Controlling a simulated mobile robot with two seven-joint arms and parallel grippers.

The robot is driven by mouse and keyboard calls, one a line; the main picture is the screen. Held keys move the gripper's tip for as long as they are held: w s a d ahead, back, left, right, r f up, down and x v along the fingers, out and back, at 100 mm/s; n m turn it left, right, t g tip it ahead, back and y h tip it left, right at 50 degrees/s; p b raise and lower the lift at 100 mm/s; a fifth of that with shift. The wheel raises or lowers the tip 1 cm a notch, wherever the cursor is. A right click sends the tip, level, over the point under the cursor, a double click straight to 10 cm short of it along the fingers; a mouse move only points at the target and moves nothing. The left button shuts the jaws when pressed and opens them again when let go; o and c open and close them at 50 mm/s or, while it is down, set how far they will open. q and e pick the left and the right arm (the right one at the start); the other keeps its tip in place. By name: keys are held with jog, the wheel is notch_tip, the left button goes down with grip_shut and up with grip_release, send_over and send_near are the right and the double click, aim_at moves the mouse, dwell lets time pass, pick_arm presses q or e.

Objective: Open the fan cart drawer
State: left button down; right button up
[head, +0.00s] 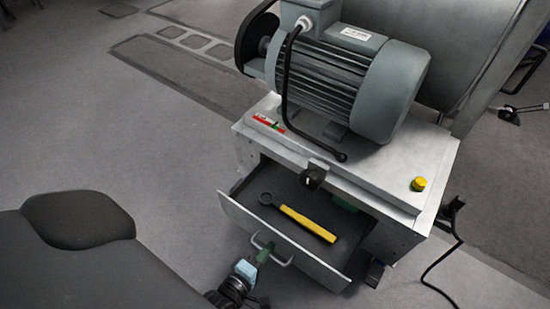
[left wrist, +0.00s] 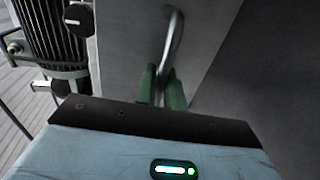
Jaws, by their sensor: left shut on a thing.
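The fan cart (head: 340,185) is a light grey metal box with a large motor on top. Its drawer (head: 281,247) stands pulled out at the front, with its inside showing. A metal handle (head: 272,252) is on the drawer front; the handle also shows in the left wrist view (left wrist: 174,40). My left gripper (head: 264,252) has green fingers, which are shut on the handle; the fingers also show in the left wrist view (left wrist: 161,88). A wrench with a yellow grip (head: 308,222) lies in the drawer. My right gripper is not in view.
The grey motor (head: 345,85) with a black cable sits on the cart top. A yellow button (head: 419,184) is at the top's right corner. A black cable (head: 440,262) runs down to the floor at the right. The floor (head: 130,135) left of the cart is clear.

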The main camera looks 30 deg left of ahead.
pick_arm(q)
jog(key=shift+s, duration=0.55)
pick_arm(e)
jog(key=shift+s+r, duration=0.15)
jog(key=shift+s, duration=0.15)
pick_arm(q)
jog(key=c, duration=1.6)
grip_release()
jog(key=shift+s, duration=0.1)
